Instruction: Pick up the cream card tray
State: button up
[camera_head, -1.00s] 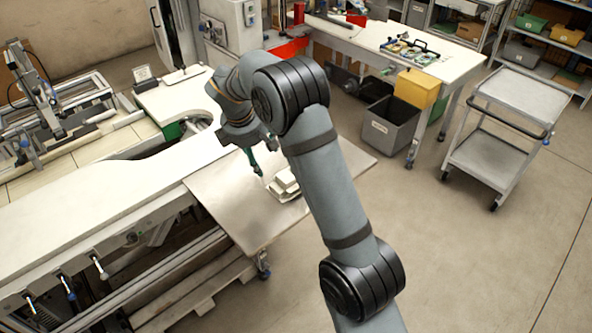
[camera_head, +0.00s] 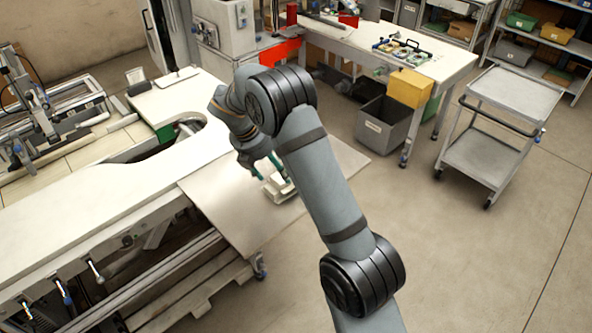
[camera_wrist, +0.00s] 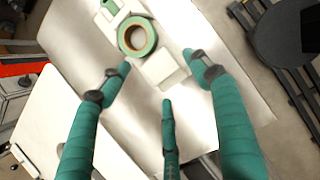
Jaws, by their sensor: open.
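The cream card tray (camera_wrist: 165,70) lies on a pale sheet-like surface in the wrist view. A green tape reel (camera_wrist: 137,36) with a brown core covers part of it or rests against it. Cream surface also shows beyond the reel, with green bits on it; I cannot tell if it is the same piece. In the head view the tray (camera_head: 282,189) is small and partly hidden by my arm. My gripper (camera_wrist: 160,75) has three teal fingers, spread open and empty, with the tray between and beyond the tips. In the head view my gripper (camera_head: 266,166) is just above the tray.
The pale board (camera_head: 235,215) around the tray is mostly bare and adjoins a long white workbench (camera_head: 85,215). A grey cart (camera_head: 500,120), a grey bin (camera_head: 385,124) and a yellow box (camera_head: 410,87) stand further right. Open floor lies in front.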

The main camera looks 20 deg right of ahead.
aim_at(279, 178)
jog(key=p+x, duration=0.1)
jog(key=x, duration=0.3)
jog(key=shift+f, duration=0.25)
jog(key=shift+a, duration=0.1)
jog(key=shift+c, duration=0.8)
jog(key=c, duration=1.1)
jog(key=shift+c, duration=0.4)
